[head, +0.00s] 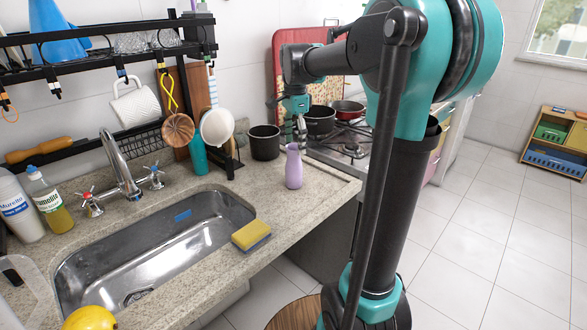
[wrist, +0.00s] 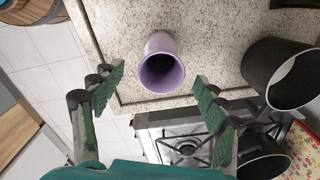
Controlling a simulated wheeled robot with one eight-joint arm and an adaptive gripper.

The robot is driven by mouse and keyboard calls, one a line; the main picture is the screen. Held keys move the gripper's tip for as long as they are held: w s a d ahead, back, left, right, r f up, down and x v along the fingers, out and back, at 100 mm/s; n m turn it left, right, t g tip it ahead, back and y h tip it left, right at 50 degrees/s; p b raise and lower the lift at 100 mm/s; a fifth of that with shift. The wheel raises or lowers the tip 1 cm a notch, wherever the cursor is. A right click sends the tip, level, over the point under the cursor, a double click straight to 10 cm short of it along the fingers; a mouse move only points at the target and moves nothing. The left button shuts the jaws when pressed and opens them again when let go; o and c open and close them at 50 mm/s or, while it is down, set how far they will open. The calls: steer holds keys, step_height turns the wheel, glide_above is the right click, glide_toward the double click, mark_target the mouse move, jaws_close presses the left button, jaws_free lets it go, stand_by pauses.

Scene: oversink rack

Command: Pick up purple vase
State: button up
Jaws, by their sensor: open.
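The purple vase (head: 293,167) stands upright on the speckled counter, near its right end beside the stove. In the wrist view the vase (wrist: 161,73) is seen from above, with its round mouth facing the camera. My gripper (head: 301,138) hangs above and just behind the vase in the head view. In the wrist view my gripper (wrist: 152,90) is open, with one green-padded finger on each side of the vase's image. The fingers do not visibly touch the vase, and nothing is between the pads in their grip.
A black pot (head: 264,143) stands left of the vase, and it is close to the right finger in the wrist view (wrist: 283,75). The stove (head: 350,152) carries pans. A yellow sponge (head: 251,235) lies by the sink (head: 160,240). The counter around the vase is bare.

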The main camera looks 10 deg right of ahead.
mark_target(294, 160)
steer(key=shift+a+f, duration=0.15)
steer(key=shift+f, duration=3.25)
steer(key=shift+c, duration=0.2)
steer(key=shift+r, duration=0.1)
steer(key=c, duration=1.5)
